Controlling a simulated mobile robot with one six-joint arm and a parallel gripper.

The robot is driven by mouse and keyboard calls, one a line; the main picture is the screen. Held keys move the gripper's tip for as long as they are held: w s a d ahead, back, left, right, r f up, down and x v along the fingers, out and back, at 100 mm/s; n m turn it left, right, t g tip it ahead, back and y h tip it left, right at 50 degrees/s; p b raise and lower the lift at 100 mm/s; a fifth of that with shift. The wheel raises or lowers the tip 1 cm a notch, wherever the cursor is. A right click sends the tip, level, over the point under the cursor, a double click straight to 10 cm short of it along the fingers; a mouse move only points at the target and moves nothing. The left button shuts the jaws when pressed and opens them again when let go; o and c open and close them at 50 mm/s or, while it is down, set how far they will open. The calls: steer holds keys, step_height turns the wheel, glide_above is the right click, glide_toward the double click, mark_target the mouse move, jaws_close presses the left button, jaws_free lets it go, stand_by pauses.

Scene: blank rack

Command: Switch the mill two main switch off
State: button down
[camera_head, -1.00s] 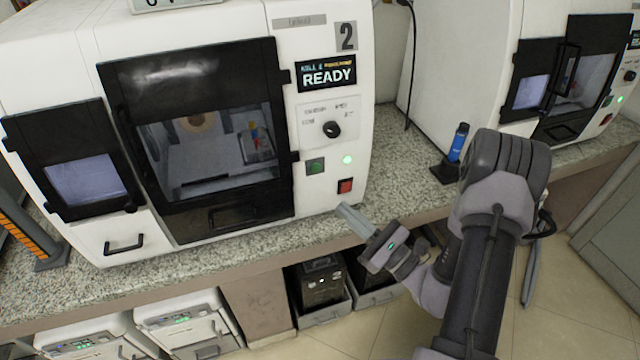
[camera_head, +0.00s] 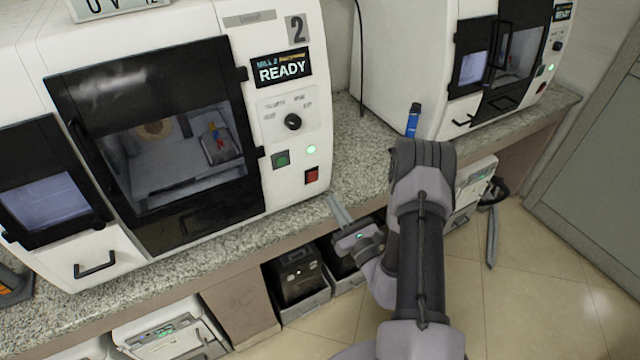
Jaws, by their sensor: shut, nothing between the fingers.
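Mill two (camera_head: 250,120) is the large white machine at the left, marked with a 2. Its display (camera_head: 281,69) reads READY. Below the display is a black rotary knob (camera_head: 292,121) with small labels, too blurred to read. Under it are a green button (camera_head: 281,159), a lit green lamp (camera_head: 311,149) and a red switch (camera_head: 312,175). Which control is the main switch is not legible. My gripper (camera_head: 334,204) is shut and empty. Its fingertips are near the counter edge, below and right of the red switch, and apart from the machine.
The speckled counter (camera_head: 350,170) has free room between mill two and another white mill (camera_head: 420,60) at the right. Black bins (camera_head: 297,275) sit below the counter. A cable (camera_head: 361,60) hangs behind.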

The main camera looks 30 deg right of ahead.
mark_target(315, 174)
steer(key=w, duration=0.2)
steer(key=w+r, duration=0.1)
steer(key=w, duration=0.4)
steer(key=shift+w+a+r+b, duration=0.15)
steer(key=shift+w+b, duration=0.05)
steer(key=shift+b, duration=0.1)
steer(key=shift+w, duration=0.1)
steer(key=shift+w+r, duration=0.2)
steer(key=shift+r, duration=0.4)
